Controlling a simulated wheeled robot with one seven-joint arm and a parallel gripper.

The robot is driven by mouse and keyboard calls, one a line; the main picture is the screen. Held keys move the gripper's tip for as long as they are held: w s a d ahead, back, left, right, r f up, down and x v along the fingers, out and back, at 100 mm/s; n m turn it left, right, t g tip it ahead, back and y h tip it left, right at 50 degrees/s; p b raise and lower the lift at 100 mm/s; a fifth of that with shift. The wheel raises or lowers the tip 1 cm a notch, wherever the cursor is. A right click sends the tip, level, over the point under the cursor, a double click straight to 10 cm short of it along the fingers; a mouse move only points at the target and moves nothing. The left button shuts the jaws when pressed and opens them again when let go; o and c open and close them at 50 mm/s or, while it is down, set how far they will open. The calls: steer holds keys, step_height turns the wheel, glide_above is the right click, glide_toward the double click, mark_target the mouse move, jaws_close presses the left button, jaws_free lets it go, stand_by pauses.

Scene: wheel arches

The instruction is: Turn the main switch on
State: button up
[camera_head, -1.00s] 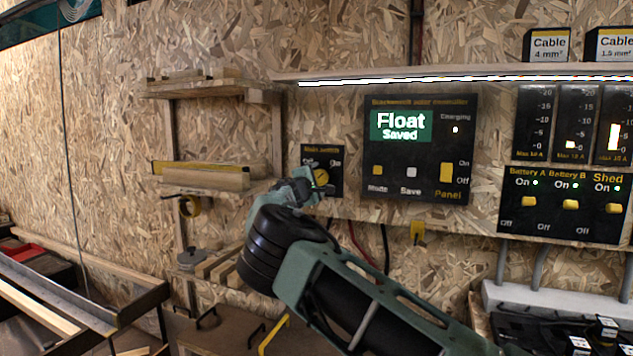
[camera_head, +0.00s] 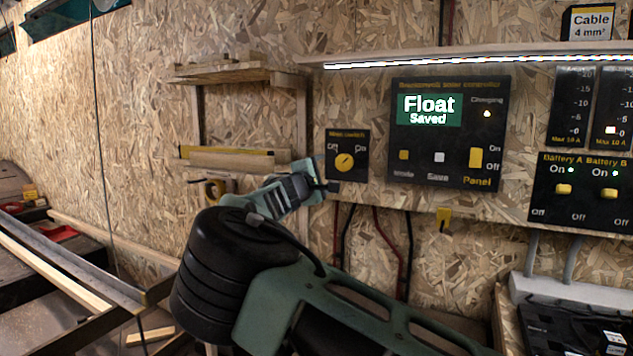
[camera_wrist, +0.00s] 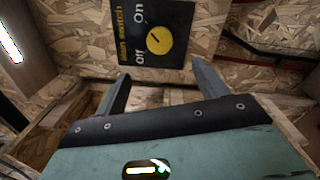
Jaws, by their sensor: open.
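The main switch is a small black panel (camera_head: 362,142) on the chipboard wall, with a round yellow knob (camera_head: 344,162) below the labels Off and On. The knob has a short dark diagonal line; I cannot tell for sure which label it points to. In the wrist view the panel is turned sideways and the knob (camera_wrist: 160,42) lies just beyond the fingertips. My gripper (camera_head: 325,185) is just below and left of the knob in the head view. In the wrist view my gripper (camera_wrist: 160,70) is open, its fingers spread and nothing between them.
A solar controller panel (camera_head: 448,145) showing "Float Saved" is right of the switch, with a battery switch box (camera_head: 583,205) farther right. Wooden shelves (camera_head: 230,160) are to the left. Cables (camera_head: 378,245) hang below the switch.

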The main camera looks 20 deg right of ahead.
steer(key=shift+v, duration=1.9)
